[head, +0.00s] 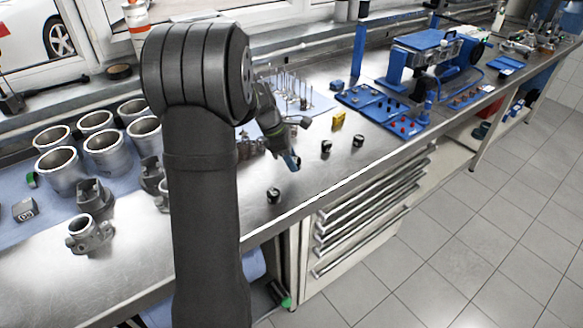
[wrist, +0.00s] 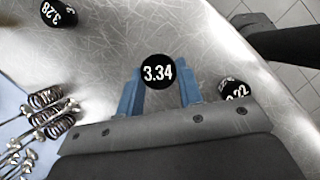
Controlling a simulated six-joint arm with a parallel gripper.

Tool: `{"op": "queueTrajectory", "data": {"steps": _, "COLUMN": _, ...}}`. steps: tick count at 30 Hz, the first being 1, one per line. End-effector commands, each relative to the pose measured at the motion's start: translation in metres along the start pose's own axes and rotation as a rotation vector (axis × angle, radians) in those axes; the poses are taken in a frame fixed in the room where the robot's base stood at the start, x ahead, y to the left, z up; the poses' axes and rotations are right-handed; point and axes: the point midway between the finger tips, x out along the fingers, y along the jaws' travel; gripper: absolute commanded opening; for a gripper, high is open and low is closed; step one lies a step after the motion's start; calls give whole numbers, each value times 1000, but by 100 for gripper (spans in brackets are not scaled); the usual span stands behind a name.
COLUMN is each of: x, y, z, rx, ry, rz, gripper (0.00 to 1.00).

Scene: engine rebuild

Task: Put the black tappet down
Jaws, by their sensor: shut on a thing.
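The black tappet (wrist: 157,72), marked 3.34 on its round top, sits between the two blue fingers of my gripper (wrist: 160,84) in the wrist view. The gripper is shut on it. In the head view my gripper (head: 292,160) hangs low over the steel bench near its front edge. The held tappet is hard to make out there, and I cannot tell whether its underside touches the bench.
A tappet marked 3.28 (wrist: 58,13) and one marked 3.22 (wrist: 233,90) stand nearby. Black tappets also show in the head view (head: 273,195), two right of the gripper (head: 326,146) (head: 358,140). Valves with springs (wrist: 48,108) lie left. A yellow block (head: 338,120) stands behind.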

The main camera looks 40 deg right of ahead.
Motion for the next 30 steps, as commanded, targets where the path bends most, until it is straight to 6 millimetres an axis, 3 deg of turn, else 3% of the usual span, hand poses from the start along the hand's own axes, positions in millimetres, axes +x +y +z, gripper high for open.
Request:
{"op": "queueTrajectory", "data": {"steps": 6, "x": 30, "y": -1, "z": -12, "rx": -2, "ry": 0, "rz": -5, "gripper": 10}}
{"op": "queueTrajectory", "data": {"steps": 18, "x": 35, "y": -1, "z": -14, "rx": -1, "ry": 0, "rz": -2, "gripper": 10}}
{"op": "queueTrajectory", "data": {"steps": 19, "x": 35, "y": -1, "z": -14, "rx": -1, "ry": 0, "rz": -1, "gripper": 37}}
{"op": "queueTrajectory", "data": {"steps": 22, "x": 35, "y": -1, "z": -14, "rx": -1, "ry": 0, "rz": -1, "gripper": 55}}
{"op": "queueTrajectory", "data": {"steps": 30, "x": 34, "y": -1, "z": -14, "rx": -1, "ry": 0, "rz": -1, "gripper": 55}}
